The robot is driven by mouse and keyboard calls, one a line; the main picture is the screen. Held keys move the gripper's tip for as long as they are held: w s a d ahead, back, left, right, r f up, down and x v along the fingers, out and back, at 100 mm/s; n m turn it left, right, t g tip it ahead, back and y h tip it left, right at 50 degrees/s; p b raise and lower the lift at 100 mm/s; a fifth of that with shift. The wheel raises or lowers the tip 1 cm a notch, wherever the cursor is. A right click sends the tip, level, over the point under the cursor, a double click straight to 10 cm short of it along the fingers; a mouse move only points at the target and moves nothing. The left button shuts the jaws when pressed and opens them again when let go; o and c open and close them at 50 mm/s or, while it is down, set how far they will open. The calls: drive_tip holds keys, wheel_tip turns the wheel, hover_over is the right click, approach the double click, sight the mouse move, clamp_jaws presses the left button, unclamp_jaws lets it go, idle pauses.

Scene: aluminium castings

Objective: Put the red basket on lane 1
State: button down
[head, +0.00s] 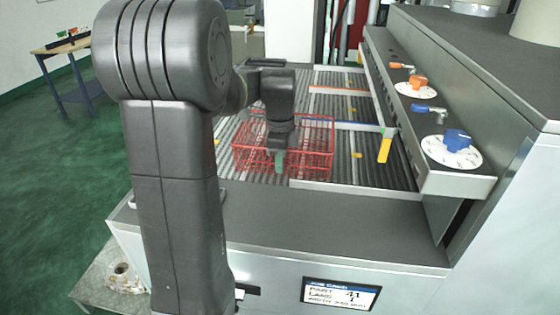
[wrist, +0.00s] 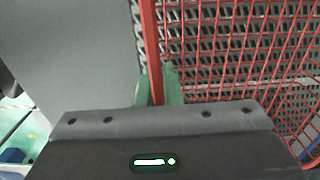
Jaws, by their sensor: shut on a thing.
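The red basket (head: 320,153), an open wire-mesh one, is at the near left part of the ribbed lane bed (head: 330,181) in the head view. I cannot tell whether it rests on the bed or hangs just above it. My gripper (head: 279,161) points down at the basket. In the wrist view its green fingertips (wrist: 158,88) are shut on the basket's red rim bar, with the red mesh (wrist: 262,50) spreading to the right. My arm hides part of the bed's left side. No lane number shows on the bed itself.
A job card (head: 341,294) on the front reads lane 1. An orange-marked divider (head: 338,90), a blue divider (head: 352,126) and a yellow flap (head: 384,146) are on the bed. A ledge with an orange knob (head: 417,83) and blue knob (head: 457,140) runs along the right.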

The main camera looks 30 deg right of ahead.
drive_tip(key=shift+f, duration=0.15)
drive_tip(key=c, duration=2)
unclamp_jaws()
drive_tip(key=shift+f, duration=0.1)
drive_tip(key=o, duration=0.4)
wheel_tip(320, 180, up, 12)
drive_tip(key=shift+r+b, duration=0.2)
drive_tip(key=shift+b, duration=0.1)
